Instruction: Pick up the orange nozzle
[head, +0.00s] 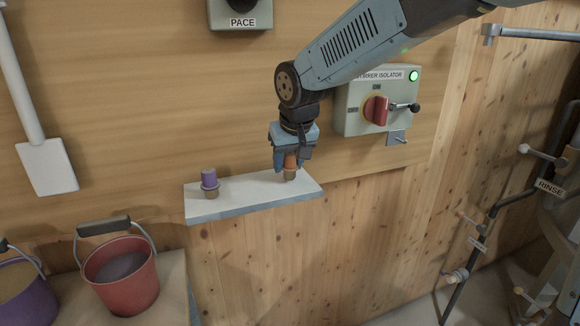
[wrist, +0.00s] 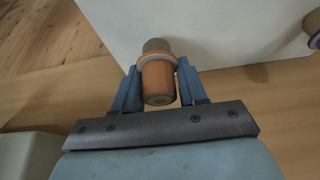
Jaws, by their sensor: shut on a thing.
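The orange nozzle (head: 291,161) stands upright at the right end of a white shelf (head: 245,193) in the head view. My gripper (head: 290,163) reaches down from above and is shut on it. In the wrist view the orange nozzle (wrist: 158,80) sits between the two blue fingers of my gripper (wrist: 158,88), with its pale collar and tan tip beyond them. The tip is at the shelf's surface; I cannot tell whether it touches.
A purple nozzle (head: 209,178) stands on the shelf's left part. A stirrer isolator box (head: 378,100) with a red knob is on the wall at right. A red bucket (head: 121,275) and a purple bucket (head: 25,290) stand at lower left.

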